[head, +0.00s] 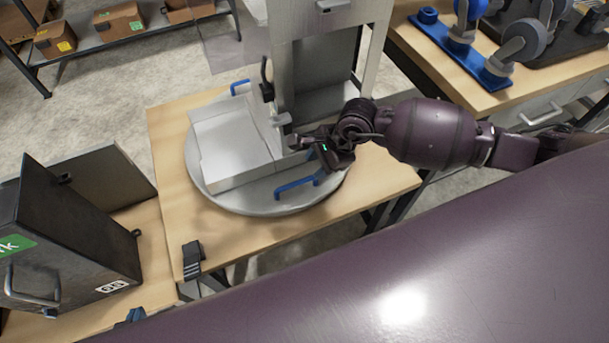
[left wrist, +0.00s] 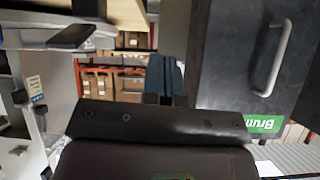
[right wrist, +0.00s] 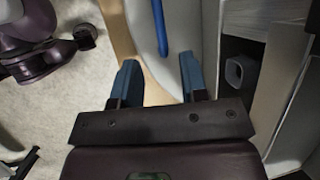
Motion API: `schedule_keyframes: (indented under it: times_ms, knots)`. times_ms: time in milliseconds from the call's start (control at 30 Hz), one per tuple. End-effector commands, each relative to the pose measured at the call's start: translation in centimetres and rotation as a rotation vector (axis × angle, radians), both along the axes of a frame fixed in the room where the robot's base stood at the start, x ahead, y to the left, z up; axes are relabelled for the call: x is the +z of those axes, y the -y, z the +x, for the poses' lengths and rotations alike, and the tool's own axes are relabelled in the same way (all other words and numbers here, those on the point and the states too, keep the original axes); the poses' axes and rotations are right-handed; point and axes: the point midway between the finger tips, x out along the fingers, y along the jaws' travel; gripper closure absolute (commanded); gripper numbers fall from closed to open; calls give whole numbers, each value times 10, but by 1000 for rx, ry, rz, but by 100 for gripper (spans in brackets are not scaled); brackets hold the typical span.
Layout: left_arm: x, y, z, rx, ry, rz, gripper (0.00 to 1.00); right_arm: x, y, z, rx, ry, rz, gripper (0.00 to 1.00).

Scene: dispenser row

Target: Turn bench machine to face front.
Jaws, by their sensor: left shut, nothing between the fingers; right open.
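The bench machine (head: 310,60) is a tall pale metal frame on a round grey turntable (head: 250,207). Its low light-grey tray section (head: 228,140) points left in the head view. One blue handle (head: 298,184) is at the turntable's near edge and another (head: 240,87) at the far side. My right gripper (head: 318,157) is open by the near handle. In the right wrist view, a blue bar (right wrist: 159,28) lies beyond and between the open fingertips (right wrist: 158,75), apart from them. My left gripper (head: 133,316) is shut and empty, mostly hidden at the bottom left; its fingers show in the left wrist view (left wrist: 165,78).
A black cabinet (head: 75,225) with a handle and green label stands at left, close beside my left gripper. A small dark object (head: 193,260) sits at the wooden table's (head: 240,243) near edge. A second bench (head: 440,55) with blue-based parts is at right.

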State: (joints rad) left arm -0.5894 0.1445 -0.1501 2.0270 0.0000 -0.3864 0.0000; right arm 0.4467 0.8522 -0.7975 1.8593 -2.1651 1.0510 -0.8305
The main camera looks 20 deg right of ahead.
Motion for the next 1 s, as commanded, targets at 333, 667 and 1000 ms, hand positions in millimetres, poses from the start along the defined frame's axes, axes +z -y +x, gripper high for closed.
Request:
schedule_keyframes:
  times_ms: [333,667,1000]
  knots:
    - [-4,2,6,-6,5,-2,100,-52,-22,9,-1,-4,2,60]
    - [-6,2,5,-6,1,-1,100,-66,-28,12,-2,-1,2,60]
    - [-5,2,6,-9,3,1,100,-66,-28,12,-1,-1,2,80]
